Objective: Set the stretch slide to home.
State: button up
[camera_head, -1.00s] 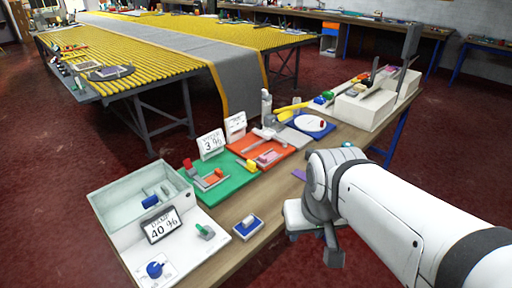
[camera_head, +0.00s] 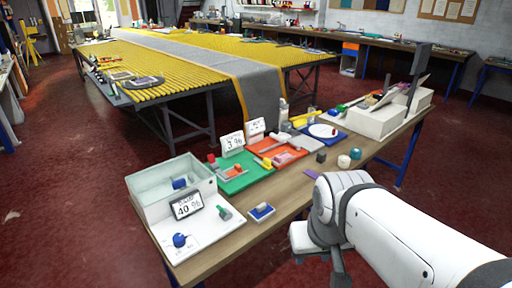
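A green board (camera_head: 238,182) lies on the workbench with a small card (camera_head: 232,143) that reads 3 % behind it. A grey bar with red and orange pieces (camera_head: 229,172) sits on this board. It may be the stretch slide, but its label and marks are too small to read. My gripper (camera_head: 325,262) hangs off the bench's front edge at lower right, well apart from the board. It holds nothing that I can make out, and whether its fingers are open or shut is unclear.
A pale open box (camera_head: 170,200) with a 40 % card (camera_head: 186,205) and a blue knob (camera_head: 180,240) stands at the bench's near left. An orange board (camera_head: 292,143) and white boxes (camera_head: 378,122) lie farther right. A yellow roller table (camera_head: 150,75) stands behind.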

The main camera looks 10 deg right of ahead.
aim_at(267, 164)
jog(key=i, duration=0.9)
jog(key=z, duration=0.05)
